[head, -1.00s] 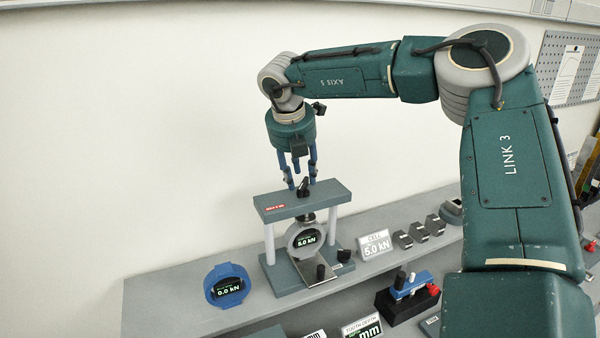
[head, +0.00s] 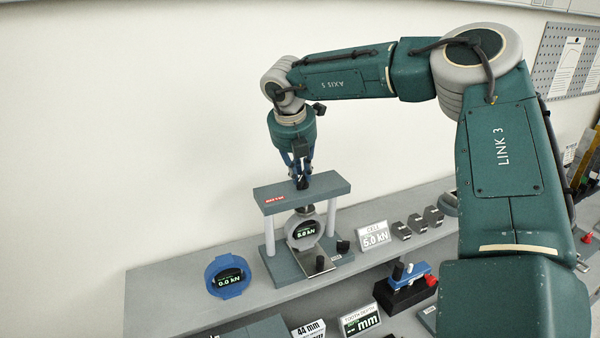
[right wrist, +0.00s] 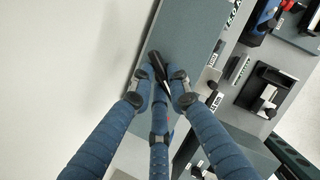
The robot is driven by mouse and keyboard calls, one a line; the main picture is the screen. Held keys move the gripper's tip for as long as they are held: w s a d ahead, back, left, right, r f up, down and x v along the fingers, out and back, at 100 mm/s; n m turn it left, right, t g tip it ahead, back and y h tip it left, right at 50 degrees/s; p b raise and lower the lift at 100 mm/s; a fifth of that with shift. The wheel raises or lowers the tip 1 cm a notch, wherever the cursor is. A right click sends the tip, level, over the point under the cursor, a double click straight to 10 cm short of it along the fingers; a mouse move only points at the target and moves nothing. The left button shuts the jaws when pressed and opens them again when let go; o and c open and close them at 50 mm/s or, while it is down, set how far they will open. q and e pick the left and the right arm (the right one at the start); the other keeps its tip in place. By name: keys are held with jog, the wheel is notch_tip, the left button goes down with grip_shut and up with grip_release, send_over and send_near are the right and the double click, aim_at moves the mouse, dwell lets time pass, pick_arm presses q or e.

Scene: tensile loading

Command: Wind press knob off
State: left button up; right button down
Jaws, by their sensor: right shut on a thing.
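The press (head: 285,190) stands on the grey bench, with a top beam on two white posts. Its black knob (head: 303,183) sits on top of the beam. My right gripper (head: 301,178) is above the beam with its blue fingers closed around the knob. In the right wrist view the fingertips (right wrist: 160,88) meet at the black knob (right wrist: 157,66), which partly shows between them. A round grey gauge (head: 304,229) reading 5.0 kN sits inside the press under the beam. My left gripper is not in view.
A blue round gauge (head: 228,276) reading 0.0 kN stands left of the press. A "CELL 5.0 kN" sign (head: 375,238) and several dark blocks stand to the right. A blue tool on a black stand (head: 405,287) is in front. The wall is close behind.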

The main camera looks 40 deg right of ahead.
jog(key=shift+f+n+b, duration=0.15)
jog(key=shift+n+b, duration=0.15)
jog(key=shift+b, duration=0.35)
jog(key=n+t+y+b, duration=0.1)
jog(key=n+b, duration=0.2)
jog(key=shift+s+b, duration=0.1)
jog(key=shift+b, duration=0.25)
jog(key=shift+n, duration=0.5)
jog(key=n, duration=0.1)
jog(key=n+y+b, duration=0.1)
jog(key=shift+s+d+r+n+t, duration=0.1)
jog(key=shift+s+r+n+t, duration=0.1)
jog(key=shift+n+t, duration=0.15)
jog(key=shift+n+t+y+p, duration=0.25)
jog(key=shift+n+y+p, duration=0.35)
jog(key=shift+n, duration=1.05)
jog(key=c, duration=1.7)
grip_release()
jog(key=shift+o, duration=0.2)
